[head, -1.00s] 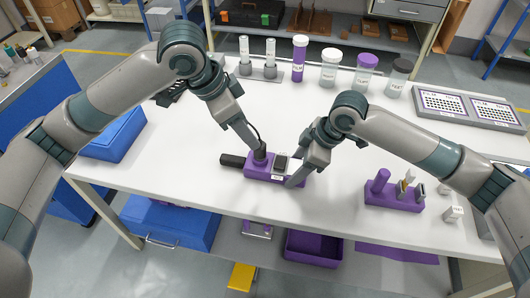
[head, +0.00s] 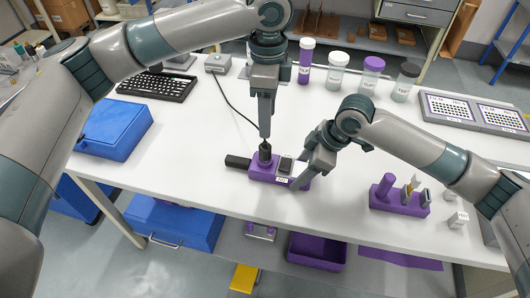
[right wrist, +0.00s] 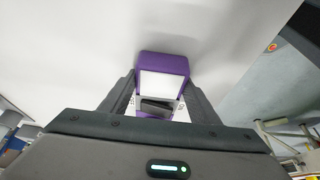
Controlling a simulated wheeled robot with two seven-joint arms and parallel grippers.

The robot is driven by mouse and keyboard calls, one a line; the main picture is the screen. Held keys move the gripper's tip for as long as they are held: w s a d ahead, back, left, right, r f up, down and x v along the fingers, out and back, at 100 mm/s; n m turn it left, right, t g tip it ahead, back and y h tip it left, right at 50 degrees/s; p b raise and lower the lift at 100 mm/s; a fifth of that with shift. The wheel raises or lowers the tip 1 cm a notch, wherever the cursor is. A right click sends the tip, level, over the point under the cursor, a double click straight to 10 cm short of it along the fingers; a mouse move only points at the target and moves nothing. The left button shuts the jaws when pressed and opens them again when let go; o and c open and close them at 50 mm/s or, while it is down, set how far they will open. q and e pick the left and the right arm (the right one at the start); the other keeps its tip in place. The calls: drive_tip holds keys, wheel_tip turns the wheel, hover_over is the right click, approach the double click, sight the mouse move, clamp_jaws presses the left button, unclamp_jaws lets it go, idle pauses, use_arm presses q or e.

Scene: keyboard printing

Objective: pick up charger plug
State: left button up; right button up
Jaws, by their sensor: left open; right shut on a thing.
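The black charger plug (head: 265,151) stands upright in the left part of a purple base (head: 258,172), with a thin black cable rising from it toward the back left. My left gripper (head: 265,133) points straight down just above the plug, open; whether its tips touch the plug is hard to tell. My right gripper (head: 297,182) is shut on the purple base at its right end. In the right wrist view the purple base (right wrist: 163,64), with a white face, sits between the two dark fingers.
A black bar (head: 237,162) sticks out left of the base. A purple rack (head: 400,202) stands to the right, with a small white box (head: 457,219) beside it. A keyboard (head: 158,86) and blue case (head: 114,131) lie left. Several jars stand behind. The table between is largely clear.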

sight(265, 146)
use_arm(q)
drive_tip(key=shift+f, duration=3.45)
drive_tip(key=shift+f, duration=0.1)
drive_tip(key=shift+w+a+f, duration=0.1)
drive_tip(key=shift+a+f, duration=0.05)
drive_tip(key=shift+f, duration=1.1)
drive_tip(key=shift+w+a+f, duration=0.1)
drive_tip(key=shift+f, duration=1.15)
drive_tip(key=shift+c, duration=0.6)
drive_tip(key=c, duration=1)
